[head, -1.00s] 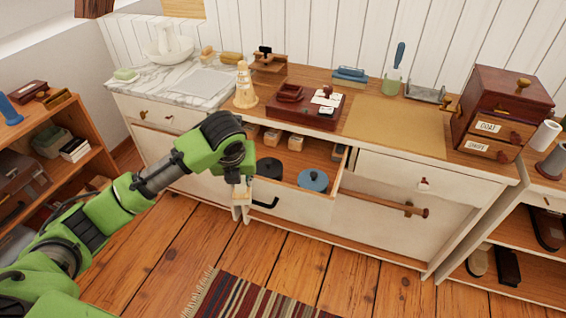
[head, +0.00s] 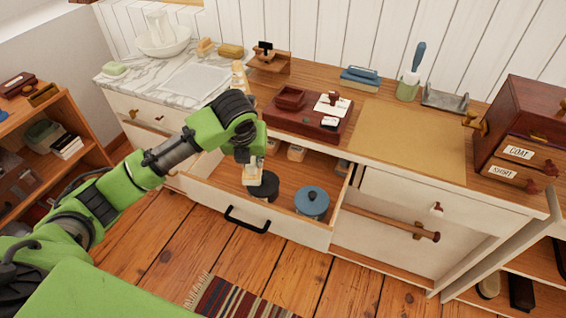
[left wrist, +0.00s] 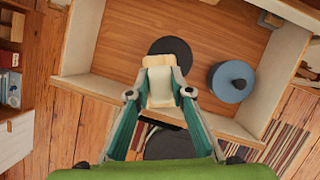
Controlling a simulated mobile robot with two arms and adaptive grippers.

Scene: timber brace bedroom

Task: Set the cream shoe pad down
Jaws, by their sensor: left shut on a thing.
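My left gripper (head: 255,166) points down over the open drawer (head: 297,232). It is shut on the cream shoe pad (head: 263,187), a small pale block with a light wooden part. In the left wrist view the pad (left wrist: 160,86) sits between the two fingers, over the drawer's wooden floor. A black round item (head: 258,197) lies in the drawer behind the pad in that view and is partly hidden. A blue round item with a knob (head: 312,202) lies to its right. I cannot tell whether the pad touches anything below. My right gripper is not in view.
Small wooden blocks (head: 296,153) lie at the drawer's back. The dresser top above holds a dark red box (head: 310,124), a tan mat (head: 408,137) and a marble slab (head: 130,88). A wooden shelf (head: 85,160) stands left. Drawer floor between the round items is clear.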

